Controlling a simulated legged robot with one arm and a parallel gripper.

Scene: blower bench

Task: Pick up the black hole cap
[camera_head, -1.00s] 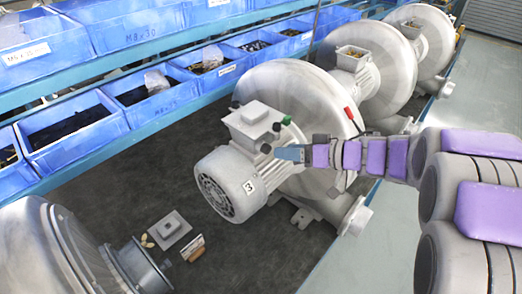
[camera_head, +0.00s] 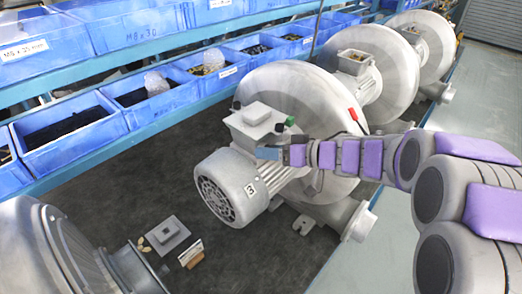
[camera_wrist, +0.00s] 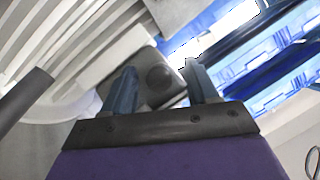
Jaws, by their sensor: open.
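My gripper (camera_head: 268,153) is open at the near side of the terminal box on the blower motor marked 3 (camera_head: 232,188). In the wrist view, a dark round cap (camera_wrist: 159,77) on a dark squarish face lies between the two blue fingers of my gripper (camera_wrist: 158,70); I cannot tell whether they touch it. In the head view, that part of the box is hidden behind my fingers.
Blue bins (camera_head: 70,128) line shelves behind the bench. More blowers (camera_head: 352,85) stand to the back right, and another is at the near left.

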